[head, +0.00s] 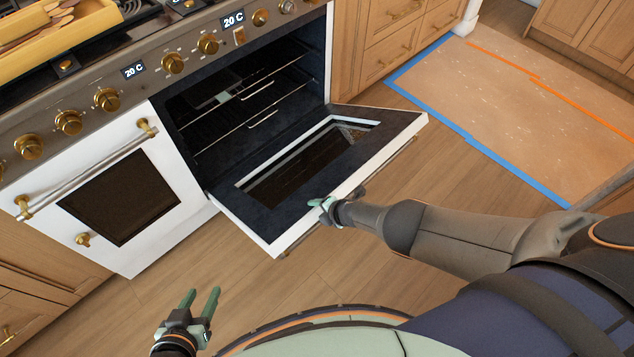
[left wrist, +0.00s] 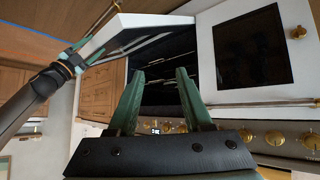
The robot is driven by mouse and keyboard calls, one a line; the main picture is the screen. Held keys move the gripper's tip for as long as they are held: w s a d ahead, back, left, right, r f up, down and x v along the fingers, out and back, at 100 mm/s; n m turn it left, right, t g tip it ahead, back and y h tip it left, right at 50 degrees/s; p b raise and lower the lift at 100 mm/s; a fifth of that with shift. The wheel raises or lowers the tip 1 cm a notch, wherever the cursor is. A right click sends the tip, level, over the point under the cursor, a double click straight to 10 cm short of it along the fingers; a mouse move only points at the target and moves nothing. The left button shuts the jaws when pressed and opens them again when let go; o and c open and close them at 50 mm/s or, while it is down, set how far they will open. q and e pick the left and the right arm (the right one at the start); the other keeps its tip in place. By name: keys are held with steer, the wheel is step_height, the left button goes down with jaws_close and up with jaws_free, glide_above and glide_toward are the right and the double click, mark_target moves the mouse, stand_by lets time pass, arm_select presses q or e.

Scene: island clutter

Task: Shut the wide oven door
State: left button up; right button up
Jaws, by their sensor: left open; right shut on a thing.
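The wide oven door (head: 222,204) hangs open, lowered outward from the dark oven cavity (head: 240,95). It has a white edge, a dark inner face and a glass window. My right gripper (head: 325,206) is shut at the door's outer edge, near its middle; the handle there is mostly hidden under the edge. My left gripper (head: 200,303) is open and empty above the floor, apart from the door. In the left wrist view, the left fingers (left wrist: 158,100) are spread with nothing between them, and the open door (left wrist: 140,22) and right gripper (left wrist: 72,62) show at upper left.
A narrower white oven door (head: 180,183) with a brass-ended handle is closed at left. Brass knobs (head: 173,63) line the panel above. A wooden tray of utensils (head: 60,35) sits on the stove. Cardboard edged with blue tape (head: 530,110) covers the floor at right.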

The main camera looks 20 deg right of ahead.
steer(key=shift+w+a+r, duration=0.2)
steer(key=shift+a, duration=0.15)
